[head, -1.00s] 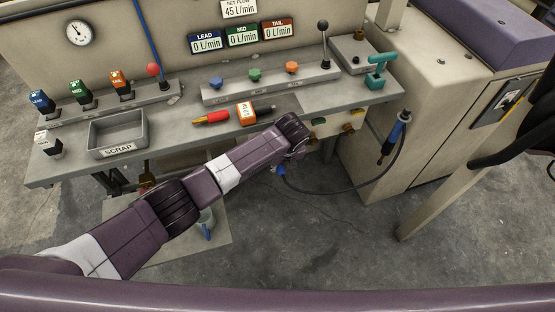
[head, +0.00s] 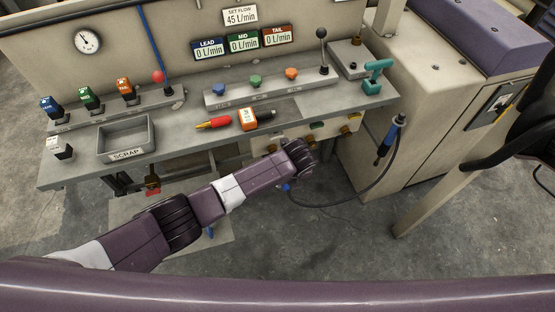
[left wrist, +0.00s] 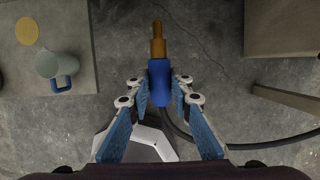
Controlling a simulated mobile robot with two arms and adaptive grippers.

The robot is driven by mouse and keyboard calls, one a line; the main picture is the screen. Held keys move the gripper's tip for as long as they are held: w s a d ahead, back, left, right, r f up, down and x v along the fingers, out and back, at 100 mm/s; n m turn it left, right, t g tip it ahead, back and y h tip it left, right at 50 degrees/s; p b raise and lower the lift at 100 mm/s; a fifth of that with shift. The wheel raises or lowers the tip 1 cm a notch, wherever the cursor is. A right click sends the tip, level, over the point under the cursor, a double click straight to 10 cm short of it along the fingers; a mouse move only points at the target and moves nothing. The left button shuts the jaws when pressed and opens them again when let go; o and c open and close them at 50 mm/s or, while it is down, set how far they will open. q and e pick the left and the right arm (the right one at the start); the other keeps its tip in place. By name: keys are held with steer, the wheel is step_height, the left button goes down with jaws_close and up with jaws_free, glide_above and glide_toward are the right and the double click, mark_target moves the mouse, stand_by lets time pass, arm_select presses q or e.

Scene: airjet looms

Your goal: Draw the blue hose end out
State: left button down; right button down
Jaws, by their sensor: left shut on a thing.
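The blue hose end (left wrist: 159,80) has a brass tip (left wrist: 158,42) and sits between the fingers of my left gripper (left wrist: 160,92) in the left wrist view. The gripper is shut on it. The tip shows bare against the floor, with no socket around it. In the head view my left gripper (head: 300,157) is in front of and below the bench's front edge. A bit of blue (head: 286,187) and the dark hose (head: 335,203) show below it. My right gripper is not in view.
The front panel under the bench carries brass fittings (head: 345,130). The hose loops right to a blue-handled tool (head: 391,136) hanging by the beige cabinet (head: 440,90). Open floor lies below.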

arm_select(q)
steer(key=shift+s+d+p, duration=0.35)
steer(key=shift+s+p, duration=0.25)
steer(key=shift+s, duration=0.3)
steer(key=shift+s+d+p, duration=0.3)
steer(key=shift+s+p, duration=0.25)
steer(key=shift+s, duration=0.35)
